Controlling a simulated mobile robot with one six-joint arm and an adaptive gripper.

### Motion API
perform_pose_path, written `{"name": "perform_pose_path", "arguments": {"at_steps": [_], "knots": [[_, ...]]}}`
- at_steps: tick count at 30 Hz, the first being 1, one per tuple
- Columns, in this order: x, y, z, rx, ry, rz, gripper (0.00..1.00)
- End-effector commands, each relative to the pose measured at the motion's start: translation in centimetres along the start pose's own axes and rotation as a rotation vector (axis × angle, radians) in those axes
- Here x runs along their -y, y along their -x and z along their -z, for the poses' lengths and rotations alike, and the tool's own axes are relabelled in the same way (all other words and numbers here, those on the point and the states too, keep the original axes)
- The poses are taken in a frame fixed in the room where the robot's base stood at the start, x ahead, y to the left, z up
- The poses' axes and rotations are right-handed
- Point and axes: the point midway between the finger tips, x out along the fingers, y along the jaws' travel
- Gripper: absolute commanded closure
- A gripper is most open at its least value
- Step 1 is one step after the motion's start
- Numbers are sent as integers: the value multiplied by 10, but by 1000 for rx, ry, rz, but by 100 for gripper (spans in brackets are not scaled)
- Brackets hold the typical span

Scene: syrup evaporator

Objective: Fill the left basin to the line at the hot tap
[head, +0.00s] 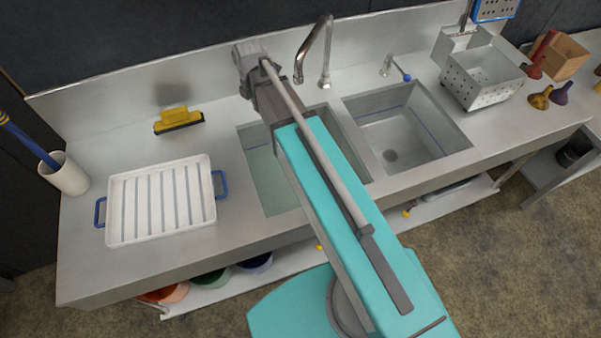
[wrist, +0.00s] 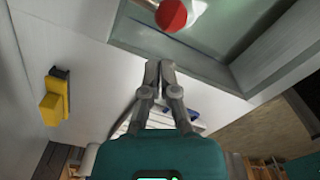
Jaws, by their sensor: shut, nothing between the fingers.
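The left basin (head: 262,172) is sunk in the steel counter and partly covered by my arm in the head view. Its inside looks greenish, and I cannot tell the water level against the line. A curved spout (head: 327,45) rises behind it. In the wrist view, a red round knob (wrist: 171,15) shows over the basin (wrist: 215,45), just beyond my fingertips. My gripper (wrist: 160,66) is shut and empty, apart from the knob in the picture. In the head view my fingertips are hidden. The red knob does not show there.
The right basin (head: 400,130) looks empty, with a blue-knobbed tap (head: 405,77) behind it. A white ribbed tray (head: 112,210), a yellow-black squeegee (head: 178,119) and a white cup (head: 66,176) stand left. A perforated basket (head: 484,88) and wooden box (head: 565,58) stand right.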

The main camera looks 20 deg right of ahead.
Motion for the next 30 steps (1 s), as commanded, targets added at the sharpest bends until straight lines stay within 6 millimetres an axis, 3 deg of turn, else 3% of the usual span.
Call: {"name": "perform_pose_path", "arguments": {"at_steps": [18, 30], "knots": [[-5, 46, 8, 0, -1, 0, 100], [-6, 50, 10, 0, -1, 0, 100]]}}
